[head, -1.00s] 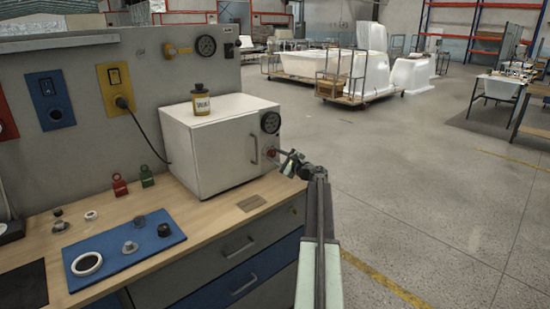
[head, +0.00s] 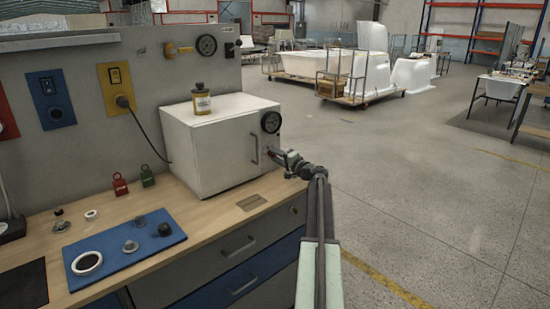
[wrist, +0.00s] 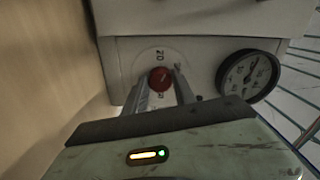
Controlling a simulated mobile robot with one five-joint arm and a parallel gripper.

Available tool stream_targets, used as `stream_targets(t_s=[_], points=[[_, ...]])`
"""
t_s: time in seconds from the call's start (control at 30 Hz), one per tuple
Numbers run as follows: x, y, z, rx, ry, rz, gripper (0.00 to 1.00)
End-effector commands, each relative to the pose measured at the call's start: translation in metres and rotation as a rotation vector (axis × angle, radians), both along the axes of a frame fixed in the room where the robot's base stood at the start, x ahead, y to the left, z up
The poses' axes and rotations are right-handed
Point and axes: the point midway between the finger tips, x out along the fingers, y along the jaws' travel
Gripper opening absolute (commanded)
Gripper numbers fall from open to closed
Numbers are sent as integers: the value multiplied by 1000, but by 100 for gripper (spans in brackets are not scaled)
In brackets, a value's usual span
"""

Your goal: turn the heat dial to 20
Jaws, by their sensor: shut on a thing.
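The white cabinet (head: 215,150) stands on the bench, with the red heat dial on its front face. In the wrist view the heat dial (wrist: 161,78) is a round red knob on a pale scale plate, with "20" (wrist: 160,55) printed above it in that picture. Other scale marks are partly hidden by the fingers. My gripper (wrist: 164,81) is shut on the heat dial, one finger on each side. In the head view my gripper (head: 273,154) reaches the cabinet front from the right and mostly hides the dial. The dial's pointer cannot be made out clearly.
A black round gauge (head: 271,122) sits above the dial and shows beside it in the wrist view (wrist: 248,76). The cabinet's door handle (head: 255,149) is just left of my gripper. Open floor lies right of the bench.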

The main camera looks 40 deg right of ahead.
Motion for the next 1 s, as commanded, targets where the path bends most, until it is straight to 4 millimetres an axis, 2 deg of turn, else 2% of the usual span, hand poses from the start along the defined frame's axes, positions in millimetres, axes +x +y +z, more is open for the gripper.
stream_targets(t_s=[0.2,0.5,1.0], points=[[2,1,1,-183,10,1,0],[2,0,0,-369,23,0,0],[1,0,0,-463,31,0,0]])
